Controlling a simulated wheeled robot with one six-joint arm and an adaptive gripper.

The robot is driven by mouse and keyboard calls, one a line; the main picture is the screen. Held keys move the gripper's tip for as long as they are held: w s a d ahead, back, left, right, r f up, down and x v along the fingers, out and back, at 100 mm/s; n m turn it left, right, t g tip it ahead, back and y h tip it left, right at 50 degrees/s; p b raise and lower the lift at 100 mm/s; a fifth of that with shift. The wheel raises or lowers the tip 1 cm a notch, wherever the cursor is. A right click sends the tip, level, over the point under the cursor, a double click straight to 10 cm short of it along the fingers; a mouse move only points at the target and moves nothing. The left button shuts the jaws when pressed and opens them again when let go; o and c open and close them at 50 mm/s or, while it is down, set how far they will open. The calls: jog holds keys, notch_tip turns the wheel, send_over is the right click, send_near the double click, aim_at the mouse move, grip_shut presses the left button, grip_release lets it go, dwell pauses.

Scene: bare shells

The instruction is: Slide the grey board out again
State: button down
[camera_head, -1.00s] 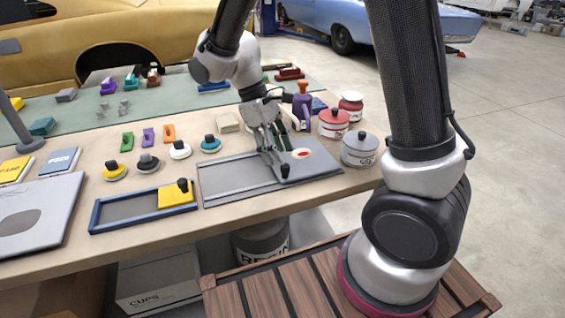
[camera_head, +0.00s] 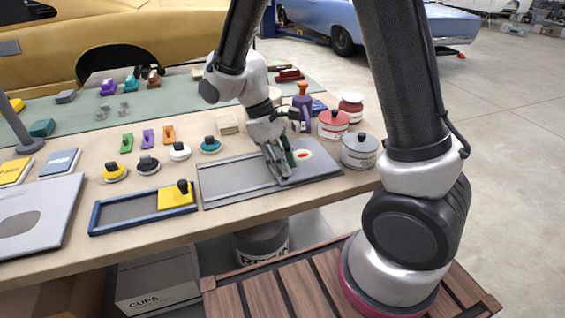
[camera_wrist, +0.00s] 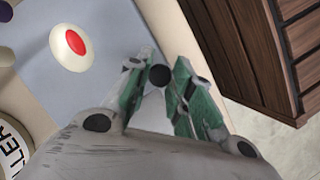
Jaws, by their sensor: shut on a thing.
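The grey board (camera_head: 322,169) lies flat at the right part of a long grey frame (camera_head: 232,182) on the workbench. It carries a white oval with a red centre (camera_head: 303,154), which also shows in the wrist view (camera_wrist: 73,43). My gripper (camera_head: 278,172) is low over the left part of the board. In the wrist view its green-padded fingers (camera_wrist: 158,92) are shut on the board's black knob (camera_wrist: 159,76). The knob is hidden behind the fingers in the head view.
A blue frame with a yellow board (camera_head: 177,196) lies to the left. A grey pot (camera_head: 360,150) and a red pot (camera_head: 333,124) stand close to the board's right and back. Several knobbed discs, such as a teal one (camera_head: 211,146), lie behind the frames.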

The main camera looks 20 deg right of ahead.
jog(key=shift+a, duration=0.15)
jog(key=a, duration=1.9)
jog(key=shift+a, duration=0.1)
jog(key=c, duration=1.3)
grip_release()
jog(key=shift+a, duration=0.15)
jog(key=shift+o, duration=0.2)
jog(key=v, duration=1.2)
